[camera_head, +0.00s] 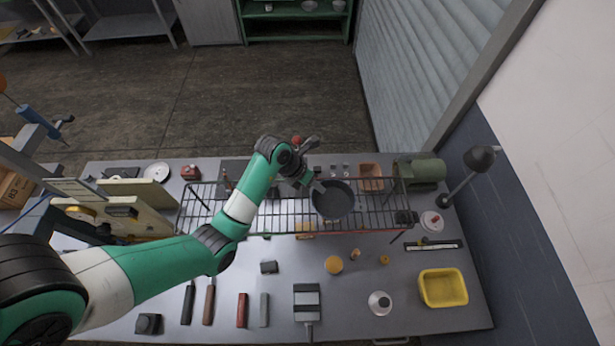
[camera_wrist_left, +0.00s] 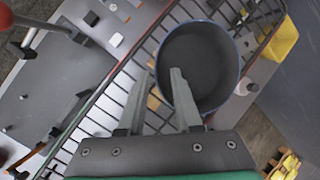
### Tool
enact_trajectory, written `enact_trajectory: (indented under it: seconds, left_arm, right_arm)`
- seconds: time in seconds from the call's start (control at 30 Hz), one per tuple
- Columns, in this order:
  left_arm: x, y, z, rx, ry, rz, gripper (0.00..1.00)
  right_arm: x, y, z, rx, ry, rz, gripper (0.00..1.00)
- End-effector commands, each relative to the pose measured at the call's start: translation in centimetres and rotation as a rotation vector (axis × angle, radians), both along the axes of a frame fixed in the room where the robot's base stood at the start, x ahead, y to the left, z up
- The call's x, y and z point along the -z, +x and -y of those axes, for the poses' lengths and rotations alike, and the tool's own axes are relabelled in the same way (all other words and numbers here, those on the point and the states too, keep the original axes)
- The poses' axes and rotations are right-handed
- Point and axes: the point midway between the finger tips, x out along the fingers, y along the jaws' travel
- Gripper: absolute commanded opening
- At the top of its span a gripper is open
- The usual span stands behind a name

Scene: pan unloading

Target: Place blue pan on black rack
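The blue pan (camera_head: 332,200) has a dark grey inside and sits on the right half of the black rack (camera_head: 274,222). In the left wrist view the pan (camera_wrist_left: 205,62) shows a bluish rim, and the wire rack (camera_wrist_left: 100,122) runs beneath it. My left gripper (camera_head: 312,184) is at the pan's left side in the head view. In the left wrist view its fingers (camera_wrist_left: 161,76) stand apart, one over the pan's inside and one outside the rim. Contact with the rim is hard to tell. My right gripper is not in view.
A yellow bin (camera_head: 443,288) stands at the table's front right, and a green machine (camera_head: 420,172) behind the rack's right end. A lamp (camera_head: 478,160) rises at the right edge. Several tools and small parts lie in front of the rack, with bare table between them.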

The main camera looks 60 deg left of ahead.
Motion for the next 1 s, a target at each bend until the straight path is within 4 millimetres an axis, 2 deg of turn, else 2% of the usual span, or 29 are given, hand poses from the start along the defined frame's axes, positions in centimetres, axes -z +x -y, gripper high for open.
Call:
enact_trajectory:
  seconds: [0.2,0.33,0.4,0.57,0.87,1.0]
  left_arm:
    - [-5.0,-2.2,-0.6,-0.001,0.004,0.005,0.33]
    - [-7.6,-3.5,-0.9,-0.002,0.003,0.004,0.33]
    - [-8.9,-4.0,-1.0,-0.002,0.001,0.001,0.33]
    - [-9.8,-4.6,-1.1,-0.002,0.002,0.000,0.33]
    - [-9.7,-4.7,-1.1,-0.001,0.000,0.000,0.33]
    - [-10.4,-3.8,-0.7,0.017,-0.004,0.040,0.33]
  right_arm:
    - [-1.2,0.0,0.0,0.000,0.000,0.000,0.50]
    - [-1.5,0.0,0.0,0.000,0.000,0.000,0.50]
    - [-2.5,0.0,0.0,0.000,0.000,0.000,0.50]
    - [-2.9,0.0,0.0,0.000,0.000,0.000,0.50]
    - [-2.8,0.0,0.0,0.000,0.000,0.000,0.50]
    - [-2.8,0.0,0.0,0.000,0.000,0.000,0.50]
